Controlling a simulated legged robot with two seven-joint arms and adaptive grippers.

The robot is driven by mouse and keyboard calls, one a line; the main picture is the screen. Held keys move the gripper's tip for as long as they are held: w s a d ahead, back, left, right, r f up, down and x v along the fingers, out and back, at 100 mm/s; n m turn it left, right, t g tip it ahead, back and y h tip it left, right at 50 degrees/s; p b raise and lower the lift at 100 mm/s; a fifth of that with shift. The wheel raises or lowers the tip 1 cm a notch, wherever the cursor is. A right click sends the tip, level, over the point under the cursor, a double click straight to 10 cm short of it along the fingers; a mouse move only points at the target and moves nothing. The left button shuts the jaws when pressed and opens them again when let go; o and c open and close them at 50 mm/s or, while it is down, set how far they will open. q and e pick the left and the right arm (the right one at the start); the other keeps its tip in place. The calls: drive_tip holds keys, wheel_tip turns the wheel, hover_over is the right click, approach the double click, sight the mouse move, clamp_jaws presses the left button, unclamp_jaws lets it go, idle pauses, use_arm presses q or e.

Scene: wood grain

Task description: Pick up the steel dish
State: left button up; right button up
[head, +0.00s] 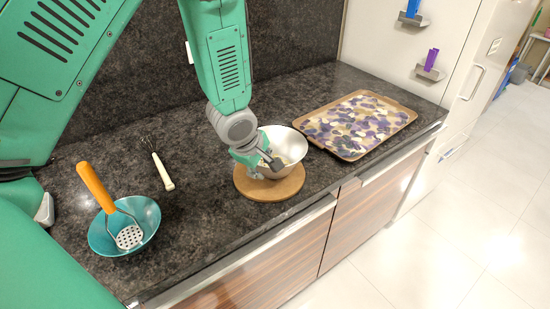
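The steel dish (286,145) is a shiny round bowl. It stands upright on a round wooden board (284,190) on the dark counter, in the middle of the head view. My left gripper (262,169) reaches down from above at the dish's left side. Its fingers are at the near left part of the dish and hide some of the rim and wall. I cannot tell whether the fingers are closed on the rim or only beside it. My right gripper is not in view.
A teal bowl (145,213) holds an orange-handled masher (97,188) at the left. A whisk (161,172) with a pale handle lies behind it. A patterned tray (358,124) lies right of the dish. The counter's front edge (240,229) is close to the board.

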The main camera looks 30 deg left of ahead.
sight(268, 177)
use_arm(q)
drive_tip(key=x, duration=0.4)
drive_tip(key=shift+a, duration=0.1)
drive_tip(key=shift+s, duration=0.15)
clamp_jaws()
